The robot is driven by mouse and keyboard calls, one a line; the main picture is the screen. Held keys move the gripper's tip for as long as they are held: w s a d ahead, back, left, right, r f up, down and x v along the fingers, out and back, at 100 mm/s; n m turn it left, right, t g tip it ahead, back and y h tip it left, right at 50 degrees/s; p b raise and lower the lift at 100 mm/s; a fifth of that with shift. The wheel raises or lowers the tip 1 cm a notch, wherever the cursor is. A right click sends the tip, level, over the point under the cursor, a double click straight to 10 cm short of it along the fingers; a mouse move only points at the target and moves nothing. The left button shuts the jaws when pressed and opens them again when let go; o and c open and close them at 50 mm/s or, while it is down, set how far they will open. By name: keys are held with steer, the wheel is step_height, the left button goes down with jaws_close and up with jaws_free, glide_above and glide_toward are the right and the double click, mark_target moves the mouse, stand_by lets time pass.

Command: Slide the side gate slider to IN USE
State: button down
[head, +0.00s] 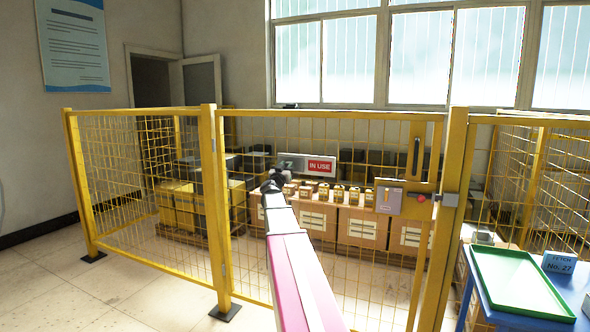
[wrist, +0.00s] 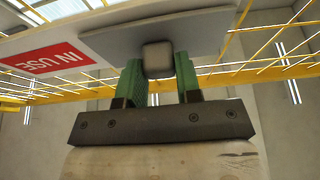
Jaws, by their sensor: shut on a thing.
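The side gate slider is a grey plate with a block-like knob (wrist: 157,56), mounted on the yellow mesh gate. The red IN USE panel (head: 320,167) is uncovered to the right of the plate in the head view. It shows upside down at the left of the wrist view (wrist: 45,60). My gripper (wrist: 159,72) has its green fingers on either side of the knob, shut on it. In the head view my gripper (head: 275,181) is at the left end of the sign and hides part of it.
The yellow mesh fence (head: 208,200) runs across the front. A latch box (head: 389,197) and a red knob (head: 421,198) are on the gate's right side. Cartons (head: 355,228) stand behind the mesh. A green tray (head: 515,280) lies on a blue table at the right.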

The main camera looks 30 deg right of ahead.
steer(key=shift+w+a, duration=0.1)
steer(key=shift+w, duration=0.05)
steer(key=c, duration=0.8)
jaws_free()
steer(key=shift+a, duration=0.1)
steer(key=v, duration=1)
steer(key=shift+s+a, duration=0.25)
steer(key=shift+s, duration=0.05)
steer(key=shift+a+f, duration=0.1)
steer(key=shift+f, duration=0.05)
